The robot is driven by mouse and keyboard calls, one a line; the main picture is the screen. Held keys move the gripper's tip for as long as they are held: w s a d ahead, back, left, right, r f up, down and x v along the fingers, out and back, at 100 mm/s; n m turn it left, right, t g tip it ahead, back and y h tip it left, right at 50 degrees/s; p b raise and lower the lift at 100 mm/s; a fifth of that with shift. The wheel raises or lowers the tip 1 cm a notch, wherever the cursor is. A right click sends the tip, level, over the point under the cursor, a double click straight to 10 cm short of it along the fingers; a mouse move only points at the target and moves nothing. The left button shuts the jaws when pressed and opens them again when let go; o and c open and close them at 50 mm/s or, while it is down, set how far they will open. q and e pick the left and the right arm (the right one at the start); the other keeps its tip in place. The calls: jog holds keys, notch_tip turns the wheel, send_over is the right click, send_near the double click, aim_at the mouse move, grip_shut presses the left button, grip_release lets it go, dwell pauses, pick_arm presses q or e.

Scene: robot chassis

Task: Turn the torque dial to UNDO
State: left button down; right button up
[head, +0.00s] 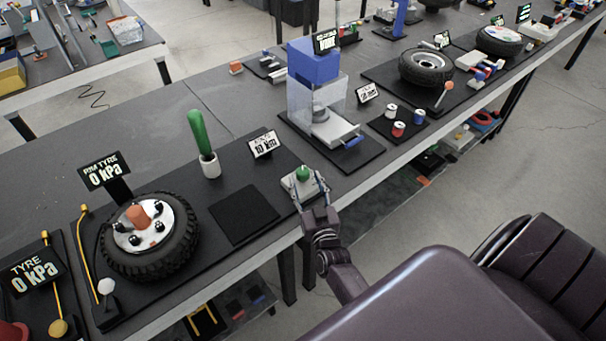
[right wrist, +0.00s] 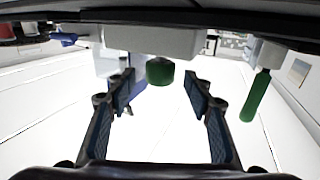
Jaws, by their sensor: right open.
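The torque dial is a green round knob (head: 302,173) on a pale base (head: 293,188) at the table's front edge in the head view. A sign (head: 264,144) behind it reads what looks like "10 Nm"; I cannot read the dial's marks or setting. My right gripper (head: 311,188) reaches the dial from the front, fingers spread on either side. In the right wrist view the green knob (right wrist: 160,72) shows between the open fingers of my right gripper (right wrist: 158,88), with no contact visible. My left gripper is out of view.
A green-handled tool (head: 201,135) stands upright in a white holder behind left. A dark square mat (head: 244,214) lies left of the dial. A tyre (head: 150,238) sits further left. A blue-topped press (head: 314,80) stands right of the dial.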

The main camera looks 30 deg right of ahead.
jog(key=v, duration=0.8)
jog(key=shift+w, duration=0.15)
